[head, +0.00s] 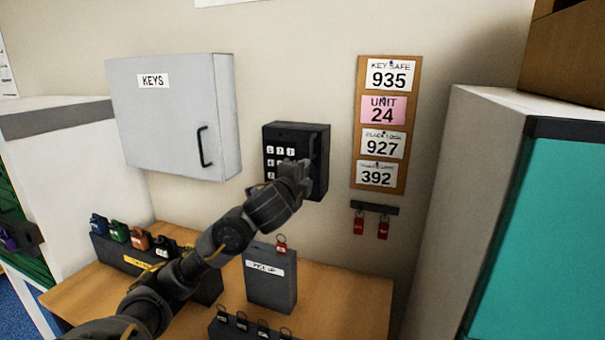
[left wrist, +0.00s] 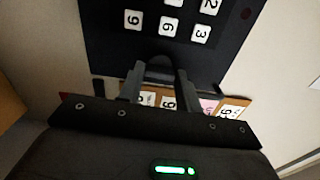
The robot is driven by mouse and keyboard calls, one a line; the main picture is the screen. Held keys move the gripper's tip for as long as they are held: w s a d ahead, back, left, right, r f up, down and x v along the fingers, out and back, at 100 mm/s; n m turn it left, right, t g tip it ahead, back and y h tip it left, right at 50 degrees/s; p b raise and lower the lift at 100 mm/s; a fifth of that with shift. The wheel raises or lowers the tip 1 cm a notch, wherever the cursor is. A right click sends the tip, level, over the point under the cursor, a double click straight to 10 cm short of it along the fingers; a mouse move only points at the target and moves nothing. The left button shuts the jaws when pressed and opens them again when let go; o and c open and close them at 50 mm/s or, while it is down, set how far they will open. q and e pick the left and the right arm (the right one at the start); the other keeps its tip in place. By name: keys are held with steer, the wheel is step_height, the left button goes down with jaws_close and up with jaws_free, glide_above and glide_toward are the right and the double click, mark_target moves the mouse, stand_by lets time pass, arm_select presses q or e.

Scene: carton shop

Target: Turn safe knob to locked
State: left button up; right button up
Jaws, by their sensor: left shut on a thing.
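The black key safe (head: 284,132) is fixed to the wall, with white number keys on its left side. It also fills the top of the left wrist view (left wrist: 100,22). My left gripper (head: 304,170) is at the lower right of the safe's face. In the left wrist view, my left gripper (left wrist: 160,78) has its two fingers on either side of a dark rounded knob (left wrist: 160,66), shut on it. In the head view the knob is hidden behind the gripper, and I cannot read its position. My right gripper is not in view.
A grey KEYS cabinet (head: 165,120) hangs left of the safe. A board of number cards (head: 396,120) hangs to its right, above red key tags on a rack (head: 375,208). Below is a wooden table (head: 340,290) with a grey box (head: 270,282) and padlocks. A tall cabinet (head: 470,150) stands right.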

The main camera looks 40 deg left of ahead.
arm_select(q)
steer(key=shift+r+n, duration=0.1)
steer(key=shift+n, duration=0.3)
steer(key=o, duration=1)
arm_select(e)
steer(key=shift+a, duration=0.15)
